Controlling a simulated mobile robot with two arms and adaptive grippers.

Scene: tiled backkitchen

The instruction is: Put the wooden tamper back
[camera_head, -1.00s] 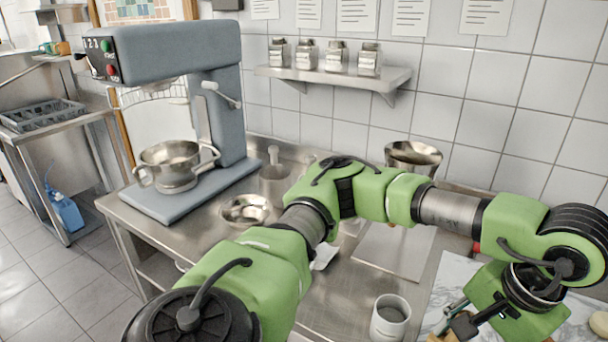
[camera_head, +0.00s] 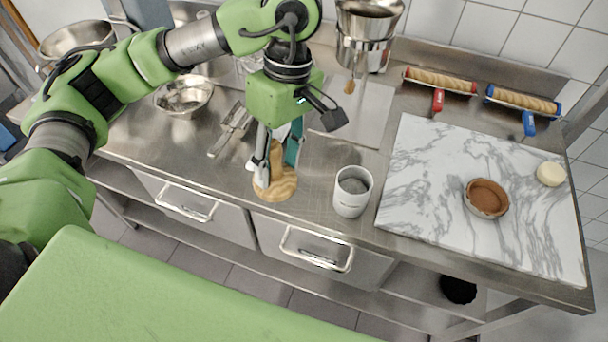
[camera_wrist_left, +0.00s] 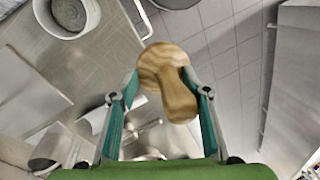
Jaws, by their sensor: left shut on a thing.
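The wooden tamper (camera_head: 280,187) is pale brown with a wide round end and a slimmer handle. My left gripper (camera_head: 277,154) is shut on its handle and holds it over the counter's front strip, wide end down. I cannot tell how far it is above the steel. In the left wrist view the tamper (camera_wrist_left: 178,98) sits between the teal fingers of the left gripper (camera_wrist_left: 166,98), its wide end away from the camera. My right gripper is not in view.
A white cup (camera_head: 352,190) stands right of the tamper. Further right, a marble slab (camera_head: 430,165) bears a small tart (camera_head: 487,197) and a pale dough piece (camera_head: 551,174). Metal bowls (camera_head: 184,96) stand at left. A flat board (camera_head: 362,112) lies behind the cup.

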